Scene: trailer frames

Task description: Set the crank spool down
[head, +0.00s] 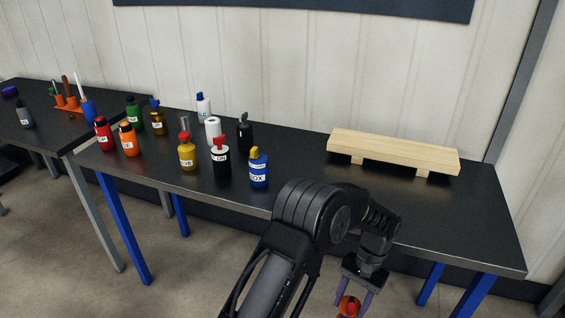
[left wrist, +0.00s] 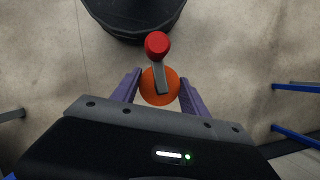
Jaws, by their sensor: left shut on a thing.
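The crank spool (head: 347,307) is at the bottom edge of the head view, partly cut off. It shows orange and red there. In the left wrist view, the orange spool (left wrist: 149,92) carries a grey crank arm with a red knob. My left gripper (head: 354,297) is shut on the spool, with its purple fingers on either side. It holds the spool in the air in front of the black table's front edge, over bare floor. My right gripper is in neither view.
The black table (head: 300,180) has a pale wooden stand (head: 393,151) at its back right. Several bottles, including a blue one (head: 259,172) and a yellow one (head: 187,155), fill its left half. The tabletop's right front is clear. Another table (head: 50,135) stands at left.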

